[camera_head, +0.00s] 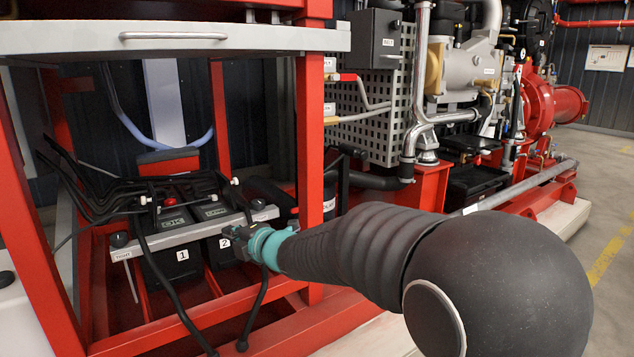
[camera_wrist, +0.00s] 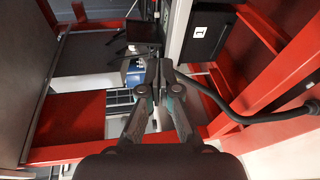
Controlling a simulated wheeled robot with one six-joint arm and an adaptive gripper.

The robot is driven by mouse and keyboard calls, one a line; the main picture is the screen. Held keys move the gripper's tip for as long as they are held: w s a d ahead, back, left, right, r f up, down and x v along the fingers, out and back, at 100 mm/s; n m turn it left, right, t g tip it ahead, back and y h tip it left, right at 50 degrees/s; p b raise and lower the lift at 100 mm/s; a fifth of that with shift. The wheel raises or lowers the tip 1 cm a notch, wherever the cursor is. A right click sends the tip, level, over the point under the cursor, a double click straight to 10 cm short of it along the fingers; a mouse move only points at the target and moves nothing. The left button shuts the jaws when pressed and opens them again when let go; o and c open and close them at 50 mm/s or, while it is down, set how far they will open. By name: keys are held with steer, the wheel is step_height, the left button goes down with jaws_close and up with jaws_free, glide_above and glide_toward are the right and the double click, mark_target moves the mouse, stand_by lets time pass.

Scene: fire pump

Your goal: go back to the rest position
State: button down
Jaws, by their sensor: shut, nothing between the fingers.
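My gripper (camera_head: 262,244) reaches from the lower right to the front of the battery shelf in the head view. Its teal and dark fingers are beside the battery labelled 2 (camera_head: 224,249). The wrist view shows my gripper (camera_wrist: 159,68) with its fingertips together and nothing held. The fingertips overlap a black cable in that view, but I cannot tell if they touch it. The battery labelled 1 (camera_head: 178,262) sits to the left in the head view; its label also shows at the top of the wrist view (camera_wrist: 200,31).
A red frame (camera_head: 310,140) with a grey drawer (camera_head: 180,38) stands around the batteries. Black cables (camera_head: 172,300) hang in front of them. A metal bar (camera_head: 190,234) crosses the batteries. Pump machinery (camera_head: 460,80) stands behind to the right. Open floor (camera_head: 608,200) shows at the far right.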

steer(key=d+f+m+h, duration=0.6)
steer(key=d+f+m, duration=0.2)
steer(key=s+d+m+g+h+p, duration=0.2)
steer(key=s+d+m+g+h, duration=0.15)
steer(key=s+d+m, duration=0.7)
steer(key=s+d+r+m+g+h+p, duration=0.1)
steer(key=s+d+r+m+g+p, duration=0.1)
steer(key=s+d+m, duration=0.5)
steer(key=s+d+r+g+h+p, duration=0.1)
steer(key=s+d+r+g+p, duration=0.3)
steer(key=s, duration=0.6)
steer(key=s+d+r+m+t+p, duration=0.2)
steer(key=s+d+r+t, duration=0.2)
steer(key=s, duration=0.3)
steer(key=shift+d+r+m, duration=0.35)
steer(key=shift+d+r, duration=0.25)
steer(key=shift+r, duration=0.2)
